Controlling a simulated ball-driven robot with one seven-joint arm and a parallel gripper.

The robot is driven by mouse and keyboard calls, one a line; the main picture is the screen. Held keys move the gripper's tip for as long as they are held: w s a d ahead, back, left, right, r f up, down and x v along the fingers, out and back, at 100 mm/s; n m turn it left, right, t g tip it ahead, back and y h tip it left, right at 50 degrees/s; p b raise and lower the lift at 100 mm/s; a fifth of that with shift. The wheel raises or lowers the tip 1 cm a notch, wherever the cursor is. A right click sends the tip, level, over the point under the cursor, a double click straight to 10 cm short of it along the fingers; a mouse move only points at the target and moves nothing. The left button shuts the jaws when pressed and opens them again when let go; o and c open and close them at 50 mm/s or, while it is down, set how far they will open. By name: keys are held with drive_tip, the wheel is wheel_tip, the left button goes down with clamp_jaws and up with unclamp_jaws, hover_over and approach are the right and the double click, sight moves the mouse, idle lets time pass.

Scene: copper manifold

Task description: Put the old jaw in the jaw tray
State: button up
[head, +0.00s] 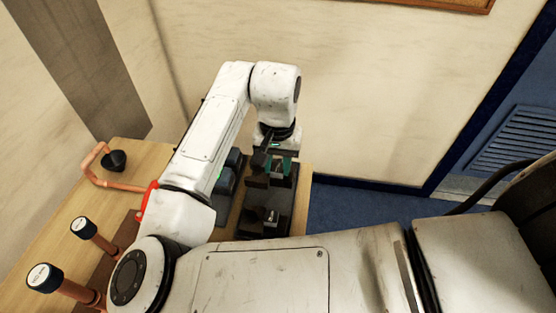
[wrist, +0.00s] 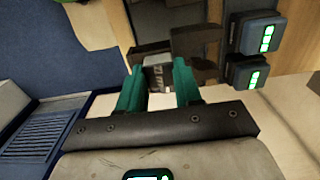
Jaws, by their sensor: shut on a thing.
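My gripper (head: 277,165) points down over the far right end of the bench. Its teal fingers show in the wrist view (wrist: 158,88), shut on a small grey block with dark marks, which I take to be the old jaw (wrist: 157,77). A dark tray (head: 285,205) lies on the bench below and in front of the gripper, with a small grey metal piece (head: 271,216) in it. I cannot tell if this is the jaw tray. Dark brown shapes (wrist: 198,46) stand just beyond the fingertips. Whether the held block touches them is unclear.
Dark units with green lights (wrist: 257,38) stand beside the tray. Copper pipes with dark caps (head: 80,226) and a bent copper pipe (head: 100,160) with a black cup (head: 113,161) are on the bench (head: 50,210) at left. The wall is close behind; blue floor lies right.

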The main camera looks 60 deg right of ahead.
sight(277, 175)
drive_tip(key=shift+f+b, duration=1.3)
drive_tip(key=shift+f, duration=0.75)
drive_tip(key=shift+f, duration=0.15)
drive_tip(key=shift+f+b, duration=0.8)
drive_tip(key=shift+f, duration=0.9)
drive_tip(key=o, duration=1.5)
drive_tip(key=shift+o, duration=0.2)
